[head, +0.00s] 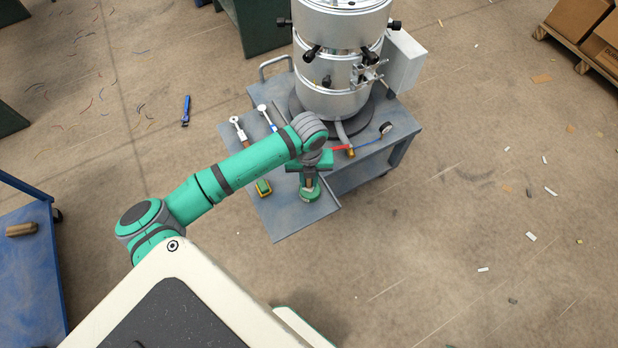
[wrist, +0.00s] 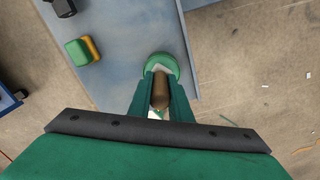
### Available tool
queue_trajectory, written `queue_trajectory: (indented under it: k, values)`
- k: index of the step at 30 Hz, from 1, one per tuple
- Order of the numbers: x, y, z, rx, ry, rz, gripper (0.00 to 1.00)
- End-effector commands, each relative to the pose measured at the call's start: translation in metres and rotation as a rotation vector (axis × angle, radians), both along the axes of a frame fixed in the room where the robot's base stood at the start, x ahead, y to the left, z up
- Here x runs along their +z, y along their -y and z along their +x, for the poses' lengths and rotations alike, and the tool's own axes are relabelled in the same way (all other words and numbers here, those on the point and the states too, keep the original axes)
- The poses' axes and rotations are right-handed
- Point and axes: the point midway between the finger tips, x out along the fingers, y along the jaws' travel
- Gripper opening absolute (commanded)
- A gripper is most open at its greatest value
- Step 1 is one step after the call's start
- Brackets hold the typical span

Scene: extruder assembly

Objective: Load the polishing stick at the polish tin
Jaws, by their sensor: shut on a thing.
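The polish tin (head: 309,196) is a round green tin on the lower shelf of the grey cart. It also shows in the wrist view (wrist: 159,60), just beyond my fingertips, with a pale inside partly hidden by the fingers. My gripper (head: 309,182) is above the tin, pointing down. In the wrist view my gripper (wrist: 160,85) is shut on a brown, rounded piece, which looks like the handle of the polishing stick (wrist: 160,92). The stick's lower end is over or in the tin. I cannot tell whether it touches the polish.
A yellow-and-green block (head: 263,187) lies left of the tin on the grey cart (head: 290,222). A tall silver cylinder (head: 338,75) with black knobs stands behind, with a red-handled valve (head: 341,147) and gauge. Two wrenches (head: 238,127) lie at the left.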

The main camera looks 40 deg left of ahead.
Motion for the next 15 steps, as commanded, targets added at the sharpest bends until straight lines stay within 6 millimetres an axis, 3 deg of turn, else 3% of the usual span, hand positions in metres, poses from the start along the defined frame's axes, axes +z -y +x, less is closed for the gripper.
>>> queue_trajectory:
  k: [15]
  values:
    - [-0.0022,0.0006,0.0004,-0.001,0.000,0.000,0.00]
